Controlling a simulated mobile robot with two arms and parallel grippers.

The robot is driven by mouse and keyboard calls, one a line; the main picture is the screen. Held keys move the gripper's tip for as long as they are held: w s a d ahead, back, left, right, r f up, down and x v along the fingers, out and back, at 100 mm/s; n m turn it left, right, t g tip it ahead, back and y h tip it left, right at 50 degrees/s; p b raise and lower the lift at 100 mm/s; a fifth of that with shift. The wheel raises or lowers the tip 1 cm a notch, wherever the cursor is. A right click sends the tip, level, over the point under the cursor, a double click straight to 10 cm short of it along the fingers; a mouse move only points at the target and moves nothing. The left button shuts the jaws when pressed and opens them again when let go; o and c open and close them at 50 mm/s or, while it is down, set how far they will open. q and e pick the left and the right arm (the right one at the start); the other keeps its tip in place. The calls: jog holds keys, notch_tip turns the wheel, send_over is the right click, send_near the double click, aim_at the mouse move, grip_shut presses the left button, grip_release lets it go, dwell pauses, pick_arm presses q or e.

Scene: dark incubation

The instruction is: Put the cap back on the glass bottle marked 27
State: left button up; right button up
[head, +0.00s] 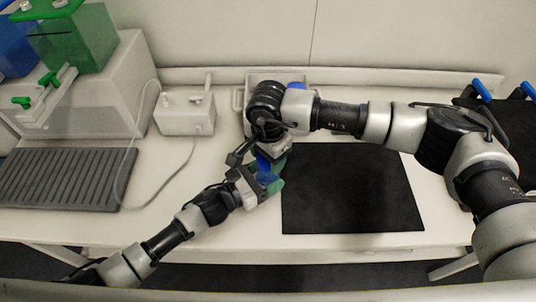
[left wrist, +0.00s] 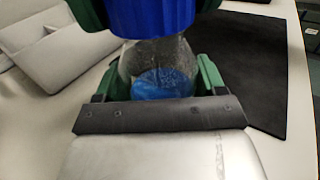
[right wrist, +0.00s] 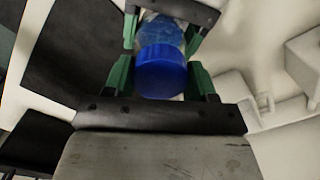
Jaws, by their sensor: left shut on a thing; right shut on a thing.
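My left gripper (head: 267,184) is shut on the clear glass bottle (left wrist: 140,62), which has blue content showing low in it. My right gripper (head: 270,160) is shut on the blue cap (right wrist: 162,72). In the left wrist view the cap (left wrist: 150,15) is right above the bottle's mouth, roughly in line with it. In the right wrist view the bottle (right wrist: 163,33) shows behind the cap, between the left gripper's green fingers. I cannot tell whether the cap touches or sits on the neck. No number is readable on the bottle.
A black mat (head: 350,190) lies clear on the white bench, right of the grippers. A pale tray (head: 262,78) stands behind my right wrist, with a blue thing by it. A white device (head: 186,113) with a cable and a grey ribbed plate (head: 65,178) are at left.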

jog(key=o, duration=1.1)
notch_tip(320, 180, up, 12)
pick_arm(q)
jog(key=o, duration=1.8)
jog(key=shift+s+a+f, duration=0.1)
jog(key=shift+s+a, duration=0.2)
jog(key=shift+a, duration=0.15)
jog(key=b+v, duration=0.2)
jog(key=v, duration=0.7)
jog(key=shift+b, duration=0.3)
pick_arm(e)
notch_tip(320, 180, down, 2)
jog(key=shift+f, duration=0.25)
pick_arm(q)
jog(key=shift+s+a, duration=0.2)
jog(key=shift+a, duration=0.1)
pick_arm(e)
jog(key=shift+f, duration=0.1)
